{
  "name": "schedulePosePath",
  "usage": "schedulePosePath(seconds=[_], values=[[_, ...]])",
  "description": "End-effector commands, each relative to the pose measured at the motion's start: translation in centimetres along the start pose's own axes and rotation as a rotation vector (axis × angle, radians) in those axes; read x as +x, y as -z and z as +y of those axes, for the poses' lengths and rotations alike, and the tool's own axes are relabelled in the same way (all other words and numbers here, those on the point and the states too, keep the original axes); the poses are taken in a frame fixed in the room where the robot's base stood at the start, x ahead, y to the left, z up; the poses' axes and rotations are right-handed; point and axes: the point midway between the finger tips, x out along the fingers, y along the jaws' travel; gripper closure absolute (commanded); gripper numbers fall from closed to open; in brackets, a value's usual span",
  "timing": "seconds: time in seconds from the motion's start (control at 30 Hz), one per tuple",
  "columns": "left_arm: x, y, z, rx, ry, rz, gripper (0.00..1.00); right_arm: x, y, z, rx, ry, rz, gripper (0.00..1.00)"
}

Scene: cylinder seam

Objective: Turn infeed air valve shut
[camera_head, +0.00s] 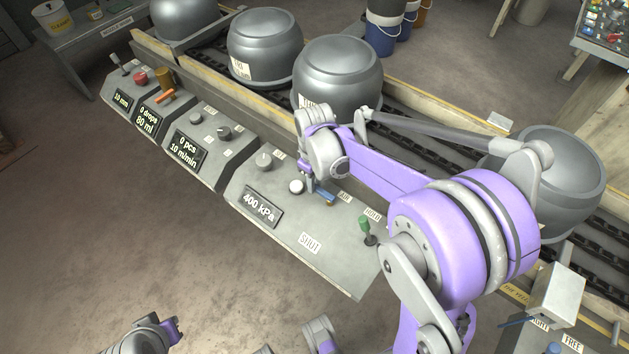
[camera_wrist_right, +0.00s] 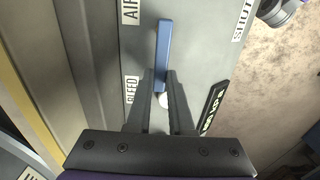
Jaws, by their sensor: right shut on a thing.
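The infeed air valve's blue lever handle (camera_wrist_right: 164,45) lies along the grey sloped console in the right wrist view. My right gripper (camera_wrist_right: 162,78) is shut on it near a white round knob (camera_wrist_right: 163,100). The handle's free end points up in that view, between the AIR label (camera_wrist_right: 130,11) and the SHUT label (camera_wrist_right: 242,20). In the head view my right gripper (camera_head: 311,186) is at the console, and the blue handle (camera_head: 327,199) shows partly beside it. My left gripper (camera_head: 168,328) is at the bottom left, away from the console; its fingers are unclear.
A green-topped lever (camera_head: 365,226) stands right of the handle. The 400 kPa display (camera_head: 261,206) and a grey knob (camera_head: 264,161) are left of it. Large grey pots (camera_head: 340,78) stand on the conveyor (camera_head: 408,124) behind. The floor in front is clear.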

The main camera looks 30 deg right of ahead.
Motion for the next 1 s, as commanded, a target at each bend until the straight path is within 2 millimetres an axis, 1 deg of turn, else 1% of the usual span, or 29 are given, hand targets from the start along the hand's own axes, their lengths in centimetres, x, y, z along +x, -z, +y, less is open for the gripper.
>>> schedulePosePath(seconds=[0.77,1.0], values=[[-0.01,0.00,0.00,0.000,0.000,0.000,1.00,-0.03,0.01,0.02,0.000,-0.001,0.000,1.00],[-0.02,0.01,0.00,0.000,0.000,0.000,1.00,-0.04,0.01,-0.19,-0.036,-0.001,0.000,1.00]])
